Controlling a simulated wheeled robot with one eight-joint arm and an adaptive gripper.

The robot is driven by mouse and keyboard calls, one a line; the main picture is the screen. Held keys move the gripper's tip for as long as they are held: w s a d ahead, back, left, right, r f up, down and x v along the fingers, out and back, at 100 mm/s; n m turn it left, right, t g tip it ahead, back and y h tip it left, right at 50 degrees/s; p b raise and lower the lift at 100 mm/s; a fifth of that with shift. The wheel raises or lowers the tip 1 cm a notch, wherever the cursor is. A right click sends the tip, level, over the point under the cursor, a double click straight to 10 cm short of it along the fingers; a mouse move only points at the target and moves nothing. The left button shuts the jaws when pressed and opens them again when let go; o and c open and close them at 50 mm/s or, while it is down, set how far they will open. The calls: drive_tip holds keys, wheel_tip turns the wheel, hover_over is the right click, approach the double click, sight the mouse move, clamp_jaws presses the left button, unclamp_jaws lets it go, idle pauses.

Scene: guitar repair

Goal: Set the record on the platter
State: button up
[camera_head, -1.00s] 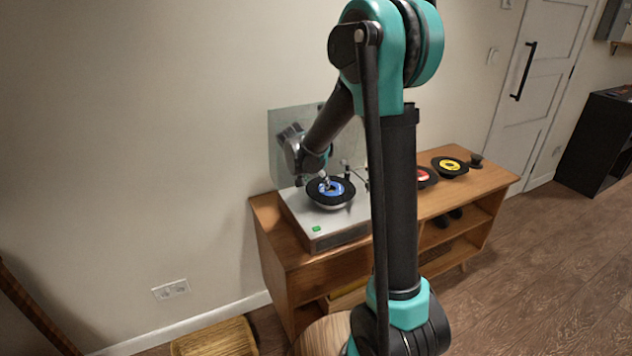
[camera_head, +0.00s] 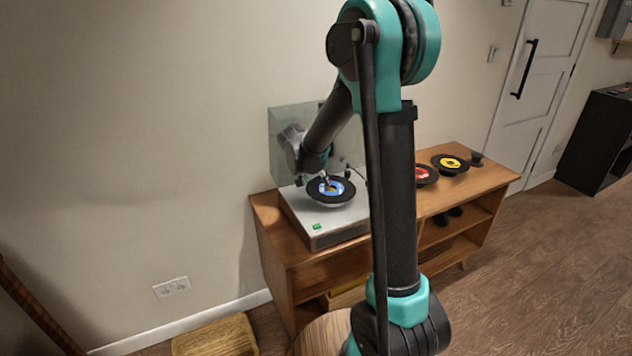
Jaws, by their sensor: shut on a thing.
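A black record (camera_head: 342,197) with a blue label is at the turntable (camera_head: 304,222), on the left part of the wooden cabinet. My gripper (camera_head: 328,182) points down at the label and is shut on the record near its middle. The record looks level and lies over the platter, whose pale rim (camera_head: 330,206) shows just below its front edge. I cannot tell whether the record touches the platter or hangs slightly above it. The spindle is hidden under the record and gripper.
A record with a red label (camera_head: 423,174) and one with a yellow label (camera_head: 451,164) lie on the right of the cabinet (camera_head: 478,184). A small dark object (camera_head: 476,158) stands beside them. The raised clear lid (camera_head: 284,130) stands behind my gripper. My arm hides the cabinet's middle.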

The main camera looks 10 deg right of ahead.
drive_tip(key=shift+r, duration=0.25)
drive_tip(key=shift+r, duration=0.35)
drive_tip(key=shift+f, duration=0.7)
idle(1.0)
drive_tip(key=o, duration=1.4)
drive_tip(key=shift+o, duration=0.2)
drive_tip(key=v, duration=1.1)
